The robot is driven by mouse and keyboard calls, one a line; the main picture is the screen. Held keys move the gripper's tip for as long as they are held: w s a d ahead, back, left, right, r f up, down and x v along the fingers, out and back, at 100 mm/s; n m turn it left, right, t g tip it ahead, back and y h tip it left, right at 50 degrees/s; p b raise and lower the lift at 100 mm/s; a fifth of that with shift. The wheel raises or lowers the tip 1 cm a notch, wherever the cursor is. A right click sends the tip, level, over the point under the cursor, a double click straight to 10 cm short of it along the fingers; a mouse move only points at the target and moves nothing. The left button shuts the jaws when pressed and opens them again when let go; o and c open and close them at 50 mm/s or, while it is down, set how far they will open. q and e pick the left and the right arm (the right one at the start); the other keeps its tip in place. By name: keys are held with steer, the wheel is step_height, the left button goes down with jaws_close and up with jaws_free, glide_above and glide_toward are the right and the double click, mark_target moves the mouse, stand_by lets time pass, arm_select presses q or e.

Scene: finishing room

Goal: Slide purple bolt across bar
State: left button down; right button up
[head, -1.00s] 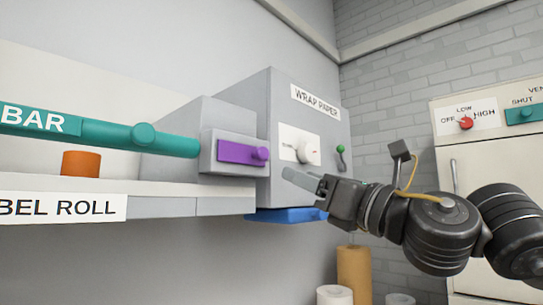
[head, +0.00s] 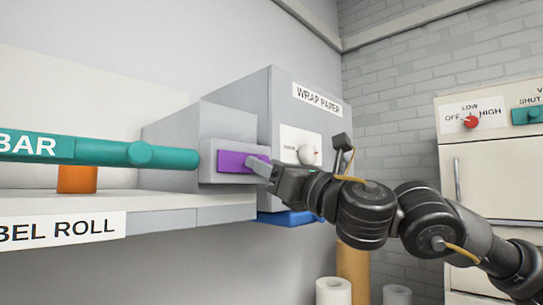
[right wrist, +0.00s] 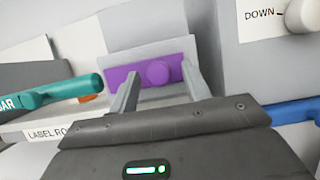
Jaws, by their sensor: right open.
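The purple bolt (head: 234,161) is a flat plate with a round knob, set in a grey mount on the side of the grey box. The teal bar (head: 110,152) runs in from the left and ends just left of the mount. My right gripper (head: 256,165) is at the bolt's right end and hides its knob in the head view. In the right wrist view the purple bolt (right wrist: 143,77) shows its knob between the two open fingers (right wrist: 160,90); I cannot tell whether they touch it. My left gripper is not in view.
A grey WRAP PAPER box (head: 283,130) with a white dial (head: 308,154) stands beside the bolt, with a blue part (head: 290,217) below. A label roll shelf (head: 150,205) runs below the bar, with an orange piece (head: 77,179). Paper rolls (head: 333,290) stand lower right.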

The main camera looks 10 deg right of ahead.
steer(key=shift+w+a, duration=0.15)
steer(key=shift+w, duration=0.05)
